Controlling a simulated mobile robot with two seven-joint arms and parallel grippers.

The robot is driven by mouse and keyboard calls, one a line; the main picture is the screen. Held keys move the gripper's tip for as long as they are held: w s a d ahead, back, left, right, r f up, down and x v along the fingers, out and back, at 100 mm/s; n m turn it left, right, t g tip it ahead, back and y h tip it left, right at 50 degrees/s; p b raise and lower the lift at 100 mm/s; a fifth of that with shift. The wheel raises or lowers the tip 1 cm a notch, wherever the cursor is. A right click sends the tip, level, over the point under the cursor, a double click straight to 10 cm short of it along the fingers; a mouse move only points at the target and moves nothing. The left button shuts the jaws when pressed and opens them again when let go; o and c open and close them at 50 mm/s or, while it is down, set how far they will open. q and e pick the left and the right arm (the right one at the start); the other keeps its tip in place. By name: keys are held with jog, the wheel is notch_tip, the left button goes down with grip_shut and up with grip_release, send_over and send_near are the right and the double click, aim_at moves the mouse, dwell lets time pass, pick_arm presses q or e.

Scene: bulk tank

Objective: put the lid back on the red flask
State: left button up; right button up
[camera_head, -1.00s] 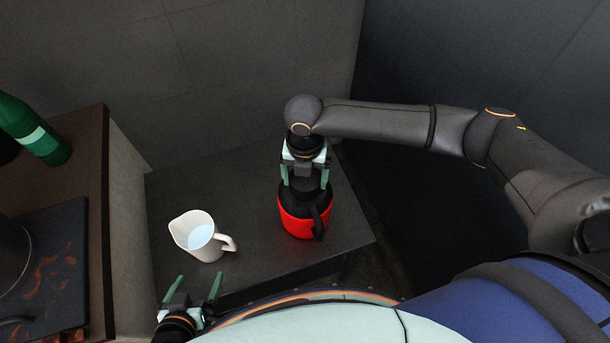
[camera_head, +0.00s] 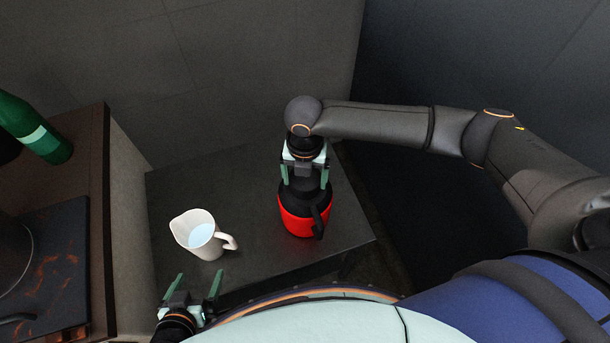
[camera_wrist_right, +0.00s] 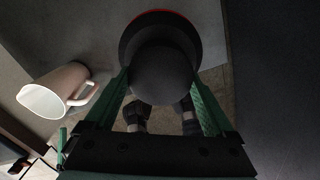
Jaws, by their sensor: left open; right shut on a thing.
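The red flask (camera_head: 298,225) stands upright on the dark table, with a black upper part and a black handle at its front right. In the head view my right gripper (camera_head: 304,181) is above the flask, its fingers on either side of the black lid (camera_head: 305,190). In the right wrist view the round black lid (camera_wrist_right: 160,75) lies between the green fingers, over the flask's top. The gripper is shut on the lid. Whether the lid is fully seated I cannot tell. My left gripper (camera_head: 196,286) is open and empty near the table's front edge.
A white pitcher (camera_head: 199,236) with pale liquid stands left of the flask, also seen in the wrist view (camera_wrist_right: 60,92). A dark tabletop (camera_head: 255,265) has free room between them. A green bottle (camera_head: 40,137) stands on the wooden counter (camera_head: 85,140) at left.

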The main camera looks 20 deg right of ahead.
jog(key=shift+p, duration=0.4)
dwell(0.5)
jog(key=o, duration=1)
jog(key=shift+r+p, duration=1.15)
jog(key=shift+r, duration=2.35)
jog(key=shift+c, duration=0.4)
grip_shut()
